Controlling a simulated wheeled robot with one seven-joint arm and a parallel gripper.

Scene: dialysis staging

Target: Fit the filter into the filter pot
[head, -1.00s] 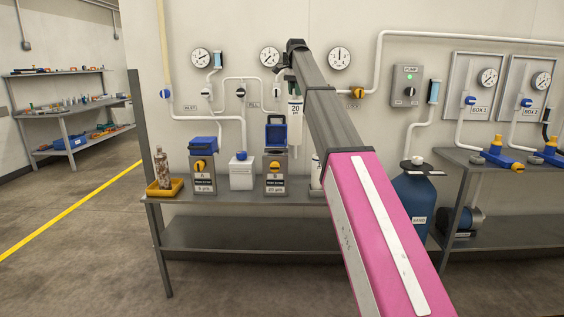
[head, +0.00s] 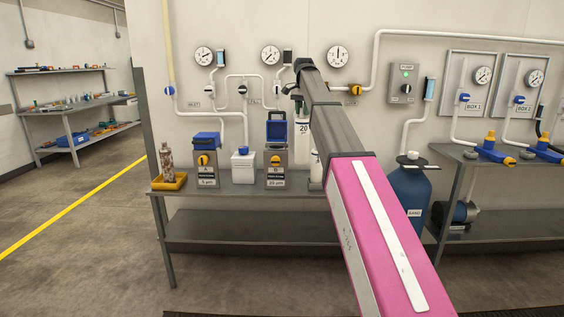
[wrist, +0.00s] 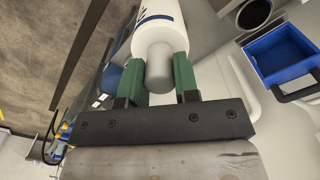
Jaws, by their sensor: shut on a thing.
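The filter (head: 303,137) is a white cylinder marked 20, hanging upright in the head view. My gripper (wrist: 161,76) is shut on its grey end knob (wrist: 159,68), with a green finger on each side; the white filter body (wrist: 158,28) lies beyond the knob. Filter pot B (head: 275,167), labelled 20 µm, stands on the bench with its blue lid (head: 277,129) raised. The filter appears just right of this pot, outside it. In the wrist view, a round dark opening (wrist: 255,13) and blue lid (wrist: 285,52) lie right of the filter.
Pot A (head: 206,168), labelled 5 µm, has its blue lid down. A white container (head: 243,168) stands between the pots. A bottle stands in a yellow tray (head: 168,183) at the bench's left end. Gauges and pipes line the wall behind.

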